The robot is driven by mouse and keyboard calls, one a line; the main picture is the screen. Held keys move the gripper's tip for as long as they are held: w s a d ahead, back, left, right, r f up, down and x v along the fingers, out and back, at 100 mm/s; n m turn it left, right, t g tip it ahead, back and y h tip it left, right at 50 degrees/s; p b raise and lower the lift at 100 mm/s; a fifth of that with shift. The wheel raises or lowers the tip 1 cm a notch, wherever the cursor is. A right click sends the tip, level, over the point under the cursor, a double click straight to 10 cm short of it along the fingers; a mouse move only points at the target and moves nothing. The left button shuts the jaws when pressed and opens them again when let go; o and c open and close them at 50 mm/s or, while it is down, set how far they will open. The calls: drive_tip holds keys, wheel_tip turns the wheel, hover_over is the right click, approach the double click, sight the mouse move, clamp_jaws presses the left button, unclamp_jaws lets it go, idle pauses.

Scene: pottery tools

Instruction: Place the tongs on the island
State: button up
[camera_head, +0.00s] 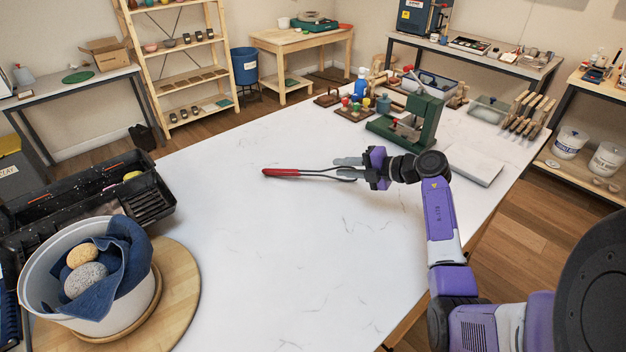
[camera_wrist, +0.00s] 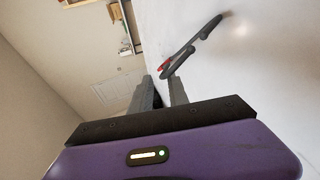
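The tongs (camera_head: 283,172) have red handles and dark metal arms. In the head view they lie over the large white worktop (camera_head: 260,235), the handles pointing left and the metal end reaching my gripper. They also show in the wrist view (camera_wrist: 190,47), just beyond my fingertips. My gripper (camera_head: 347,167) is low over the worktop at the right end of the tongs. Its two fingers stand apart, with a gap between them in the wrist view (camera_wrist: 163,88). Whether they touch the tongs is unclear. The metal end of the tongs is partly hidden by the fingers.
A green press (camera_head: 410,122) and a pale slab (camera_head: 473,164) stand close behind and right of my gripper. A white bucket (camera_head: 140,300) on a round wooden board and a black tray (camera_head: 150,200) fill the left side. The middle and front of the worktop are clear.

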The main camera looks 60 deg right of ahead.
drive_tip(key=p+v, duration=0.4)
drive_tip(key=v, duration=0.3)
drive_tip(key=shift+s, duration=0.35)
drive_tip(key=shift+r, duration=0.2)
wheel_tip(320, 180, up, 7)
drive_tip(key=s, duration=0.2)
drive_tip(key=shift+s, duration=0.4)
